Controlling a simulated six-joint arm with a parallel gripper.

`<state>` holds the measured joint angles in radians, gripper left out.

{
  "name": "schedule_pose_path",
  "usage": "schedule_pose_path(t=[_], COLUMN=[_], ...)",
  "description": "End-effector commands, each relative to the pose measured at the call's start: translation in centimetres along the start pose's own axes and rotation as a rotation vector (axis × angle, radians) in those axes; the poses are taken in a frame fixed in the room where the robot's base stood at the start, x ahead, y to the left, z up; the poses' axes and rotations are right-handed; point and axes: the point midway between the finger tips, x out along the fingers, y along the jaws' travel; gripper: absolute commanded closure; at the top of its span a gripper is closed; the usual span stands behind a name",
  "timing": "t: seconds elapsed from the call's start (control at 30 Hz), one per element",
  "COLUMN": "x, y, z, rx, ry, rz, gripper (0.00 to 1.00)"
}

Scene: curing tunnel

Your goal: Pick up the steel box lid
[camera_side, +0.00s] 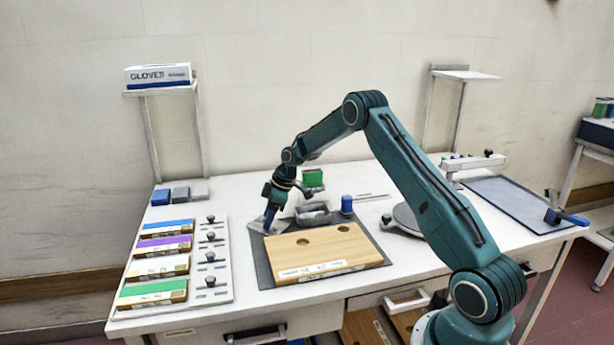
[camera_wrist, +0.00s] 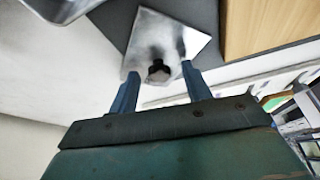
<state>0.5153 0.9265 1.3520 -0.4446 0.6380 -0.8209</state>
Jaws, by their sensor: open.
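The steel box lid (camera_wrist: 168,32) is a shiny flat square plate with a small dark knob (camera_wrist: 158,68) near its near edge in the wrist view. In the side view the lid (camera_side: 256,226) lies at the back left corner of the dark mat, partly hidden by my gripper. My gripper (camera_side: 269,222) points down over the lid. Its two blue fingers (camera_wrist: 160,71) are apart, one on each side of the knob in the wrist view. I cannot tell whether they touch it. An open steel box (camera_side: 313,214) stands to the right of the lid.
A wooden block with two holes (camera_side: 325,250) lies on the dark mat (camera_side: 264,272) in front of the lid. A blue cylinder (camera_side: 347,204) stands right of the box. A rack with several coloured-top blocks (camera_side: 222,280) is at left.

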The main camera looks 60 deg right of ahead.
Motion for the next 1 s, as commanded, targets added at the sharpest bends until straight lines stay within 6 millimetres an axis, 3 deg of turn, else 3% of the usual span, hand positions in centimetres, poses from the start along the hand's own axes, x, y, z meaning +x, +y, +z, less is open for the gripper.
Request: schedule_pose_path(t=[0.43, 0.7, 1.0], x=[0.00, 0.00, -0.09], y=[0.00, 0.00, 0.01], z=[0.00, 0.01, -0.04], rx=[0.000, 0.000, 0.000], ry=[0.000, 0.000, 0.000], rz=[0.000, 0.000, 0.000], gripper=[0.51, 1.00, 1.00])
